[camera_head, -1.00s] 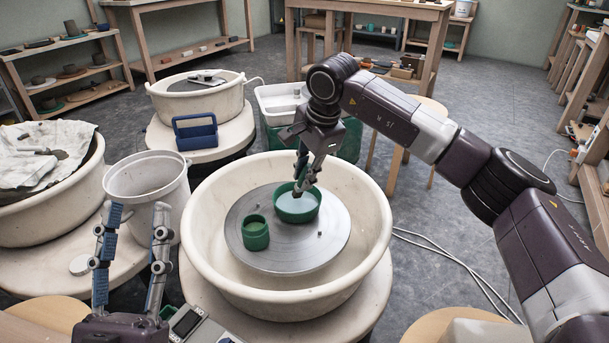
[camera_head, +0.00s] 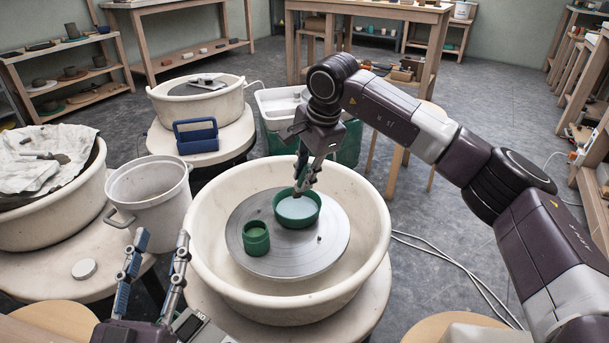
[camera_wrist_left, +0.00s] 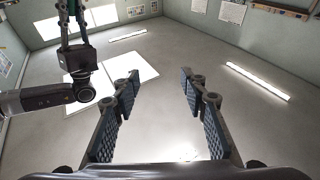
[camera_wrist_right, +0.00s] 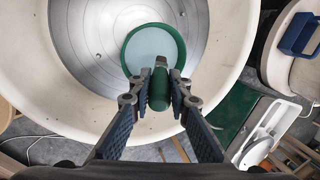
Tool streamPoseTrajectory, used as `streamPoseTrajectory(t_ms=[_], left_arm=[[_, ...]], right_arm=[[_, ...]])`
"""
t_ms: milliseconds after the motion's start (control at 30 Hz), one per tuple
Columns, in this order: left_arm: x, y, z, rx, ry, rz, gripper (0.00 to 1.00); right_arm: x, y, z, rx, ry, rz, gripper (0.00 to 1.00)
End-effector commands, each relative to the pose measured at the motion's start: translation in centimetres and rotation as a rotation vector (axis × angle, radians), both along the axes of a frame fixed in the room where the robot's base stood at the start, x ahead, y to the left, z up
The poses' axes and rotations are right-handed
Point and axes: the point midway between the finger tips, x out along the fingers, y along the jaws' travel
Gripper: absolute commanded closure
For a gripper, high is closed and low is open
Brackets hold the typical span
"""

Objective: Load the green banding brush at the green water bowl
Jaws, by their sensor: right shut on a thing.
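The green water bowl (camera_head: 297,210) holds pale water and sits on the grey wheel head (camera_head: 300,262); it also shows in the right wrist view (camera_wrist_right: 126,50). My right gripper (camera_head: 303,187) is above the bowl's rim, pointing down. In the right wrist view it is shut on the green banding brush (camera_wrist_right: 159,90), whose rounded green end shows between the fingertips. A smaller green cup (camera_head: 256,240) stands beside the bowl. My left gripper (camera_head: 158,246) is open and empty at the lower left, fingers pointing up.
The cream basin (camera_head: 215,275) rings the wheel head. A white bucket (camera_head: 150,205) stands left of it. A blue caddy (camera_head: 196,138) sits by a second basin (camera_head: 170,105) behind. A cloth-covered basin (camera_head: 85,205) is at far left. Cables lie on the open floor at right.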

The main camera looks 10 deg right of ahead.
Motion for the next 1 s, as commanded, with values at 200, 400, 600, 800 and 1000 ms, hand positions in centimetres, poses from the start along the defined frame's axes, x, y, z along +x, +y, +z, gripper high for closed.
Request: streamPoseTrajectory(t_ms=[200, 400, 600, 800, 1000], left_arm=[[0.4, 0.1, -1.6, 0.021, 0.077, 0.005, 0.60], [0.6, 0.3, -3.2, 0.040, 0.148, 0.009, 0.60], [0.7, 0.4, -4.8, 0.058, 0.218, 0.013, 0.60], [0.7, 0.7, -6.4, 0.077, 0.289, 0.017, 0.60], [0.5, 0.9, -8.0, 0.095, 0.360, 0.022, 0.60]], right_arm=[[0.0, 0.0, 0.5, 0.000, 0.000, 0.000, 1.00], [0.0, 0.0, 0.9, 0.000, 0.000, 0.000, 1.00], [0.0, 0.0, 1.2, 0.000, 0.000, 0.000, 1.00], [0.0, 0.0, 1.6, 0.000, 0.000, 0.000, 1.00], [0.0, 0.0, 1.9, 0.000, 0.000, 0.000, 1.00]])
